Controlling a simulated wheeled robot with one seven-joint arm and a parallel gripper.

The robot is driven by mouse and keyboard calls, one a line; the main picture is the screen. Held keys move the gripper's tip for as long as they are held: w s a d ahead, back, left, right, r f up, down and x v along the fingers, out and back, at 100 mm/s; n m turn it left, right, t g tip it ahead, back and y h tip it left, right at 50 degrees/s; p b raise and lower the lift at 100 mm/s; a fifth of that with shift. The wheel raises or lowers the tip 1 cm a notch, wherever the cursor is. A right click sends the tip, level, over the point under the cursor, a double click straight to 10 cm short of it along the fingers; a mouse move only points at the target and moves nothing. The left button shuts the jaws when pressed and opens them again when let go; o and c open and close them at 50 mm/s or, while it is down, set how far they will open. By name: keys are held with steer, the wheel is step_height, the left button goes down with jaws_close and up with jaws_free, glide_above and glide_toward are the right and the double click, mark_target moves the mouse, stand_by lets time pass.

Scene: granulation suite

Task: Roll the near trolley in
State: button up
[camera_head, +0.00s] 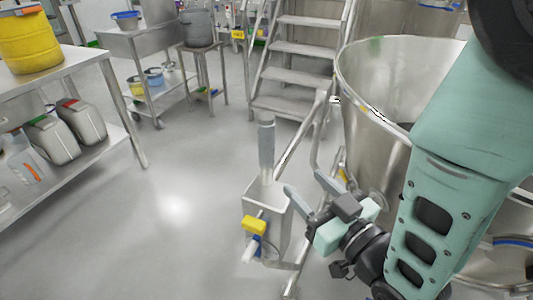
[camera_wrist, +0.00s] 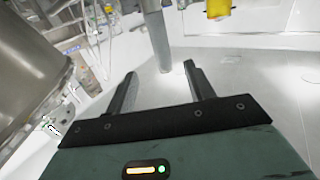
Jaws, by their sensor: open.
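A large open steel bowl (camera_head: 370,130) stands at the right, partly hidden behind my arm. It seems to be the body of the near trolley; its wheels cannot be made out. A bent steel tube (camera_head: 300,132), perhaps its handle, rises just left of the bowl. My gripper (camera_head: 308,188) is open and empty, in front of the bowl's lower left side and near the tube. In the wrist view, the open fingers (camera_wrist: 160,73) have nothing between them, and the curved steel bowl (camera_wrist: 25,70) fills the left side.
A steel box with a grey post (camera_head: 267,150) and a yellow block (camera_head: 254,225) stands close left of my gripper. Steel steps (camera_head: 295,75) stand behind. A bench with a yellow drum (camera_head: 28,42) is at left. The floor (camera_head: 175,210) between is clear.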

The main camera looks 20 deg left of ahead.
mark_target(272, 148)
steer(key=p+x, duration=0.2)
steer(key=x, duration=1.3)
steer(key=shift+w, duration=0.1)
steer(key=shift+w, duration=0.1)
jaws_close()
